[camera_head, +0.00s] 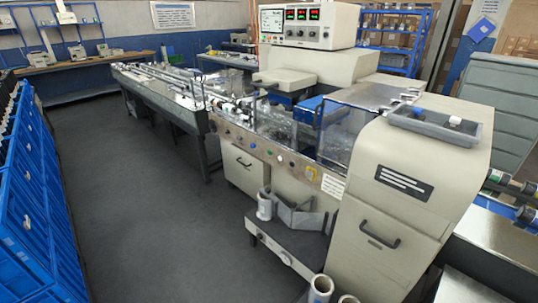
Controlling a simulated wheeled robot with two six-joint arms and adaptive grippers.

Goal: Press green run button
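A cream flow wrapper machine (310,70) stands in the middle and right of the head view. A row of small round controls runs along the metal strip on its front side. One small green button (270,153) appears in that row, with other coloured controls beside it. The controls are tiny here, and their labels cannot be read. A control box (309,26) with a screen and lit red and green readouts sits on top of the machine. Neither of my grippers is in view, and nothing is seen touching the button.
Blue crates (25,200) are stacked along the left edge. A low dark stand (285,245) with a white cup (265,205) juts out below the control strip. White rolls (321,288) stand at the bottom. The grey floor (150,200) between crates and machine is clear.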

